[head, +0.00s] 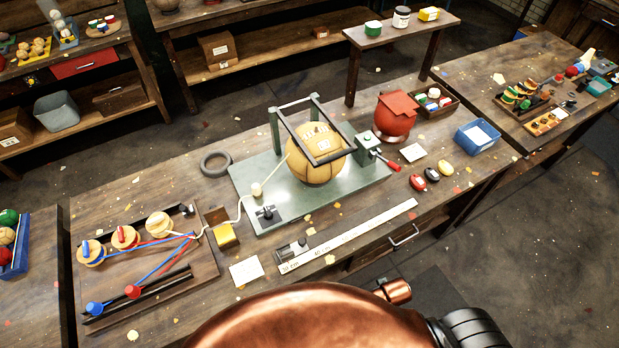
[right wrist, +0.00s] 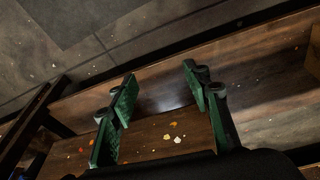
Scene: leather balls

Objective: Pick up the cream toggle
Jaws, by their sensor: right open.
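A small cream toggle (head: 256,188) sits on the grey-green metal plate (head: 240,170), left of a tan leather ball (head: 318,165) under a metal frame. A cream cord runs from the toggle down to the left, toward the spool board, and another thin line runs up toward the ball. Neither gripper shows in the head view. In the right wrist view my right gripper (right wrist: 161,85) is open with green pads, and nothing is between its fingers. The toggle is not seen in that view. My left gripper is not in view.
The spool board (head: 200,270) holds a blue toggle (head: 95,308) and a red toggle (head: 132,291) on cords. A yellow block (head: 224,235), a ruler (head: 350,236) and a grey ring (head: 216,163) lie nearby. The metal frame (head: 277,130) rises right of the cream toggle.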

